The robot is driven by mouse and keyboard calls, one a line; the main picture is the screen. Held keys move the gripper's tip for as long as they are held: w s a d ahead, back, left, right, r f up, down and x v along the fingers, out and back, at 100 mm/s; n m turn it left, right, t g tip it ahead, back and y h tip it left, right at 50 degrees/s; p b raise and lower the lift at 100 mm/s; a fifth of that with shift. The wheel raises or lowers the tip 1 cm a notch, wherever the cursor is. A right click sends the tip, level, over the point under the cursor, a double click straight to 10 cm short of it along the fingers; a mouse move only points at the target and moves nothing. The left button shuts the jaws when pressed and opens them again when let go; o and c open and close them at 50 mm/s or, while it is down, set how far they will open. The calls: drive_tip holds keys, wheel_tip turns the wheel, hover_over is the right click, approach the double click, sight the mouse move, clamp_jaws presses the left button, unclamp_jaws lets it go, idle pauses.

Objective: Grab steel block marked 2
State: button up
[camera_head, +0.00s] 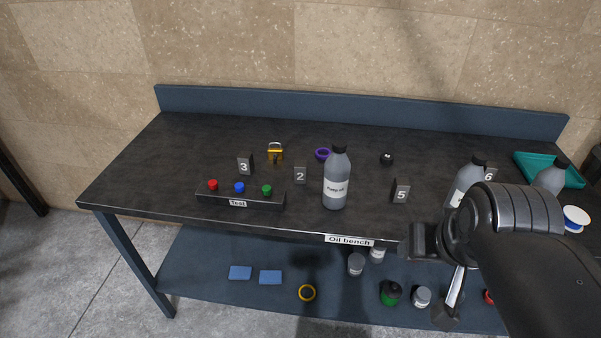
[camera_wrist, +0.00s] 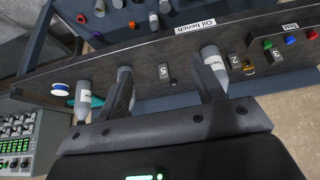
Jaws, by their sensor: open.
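The steel block marked 2 (camera_head: 300,175) is a small dark block with a white number, upright on the dark bench top. It stands just left of a grey bottle labelled "Pump oil" (camera_head: 336,185) and behind the right end of the button box. In the wrist view, block 2 (camera_wrist: 234,63) shows right of the right finger, beside the bottle (camera_wrist: 213,66). My gripper (camera_wrist: 167,80) is open with nothing between its fingers. In the head view it is at the bench's front edge, well right of block 2 and nearer the camera.
Similar blocks marked 3 (camera_head: 245,165), 5 (camera_head: 401,191) and 6 (camera_head: 490,174) stand on the bench. The Test button box (camera_head: 240,199), a yellow padlock (camera_head: 276,152) and a purple ring (camera_head: 322,154) are near block 2. A teal tray (camera_head: 538,166) is at right.

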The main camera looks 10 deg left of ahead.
drive_tip(key=w+a+r, duration=0.4)
drive_tip(key=w+r, duration=0.5)
drive_tip(key=w, duration=0.4)
drive_tip(key=n+g, duration=0.1)
hover_over(300, 164)
drive_tip(key=s, duration=0.3)
wheel_tip(300, 164, down, 6)
drive_tip(key=r, duration=0.1)
drive_tip(key=f, duration=0.6)
drive_tip(key=w+f, duration=0.1)
drive_tip(key=f, duration=0.5)
drive_tip(key=w+f, duration=0.1)
drive_tip(key=f, duration=0.6)
drive_tip(key=shift+w+d+f, duration=0.1)
drive_tip(key=shift+d, duration=0.15)
drive_tip(key=x, duration=0.5)
drive_tip(key=shift+a+f, duration=0.25)
drive_tip(key=shift+f, duration=0.2)
clamp_jaws()
drive_tip(key=shift+r, duration=0.15)
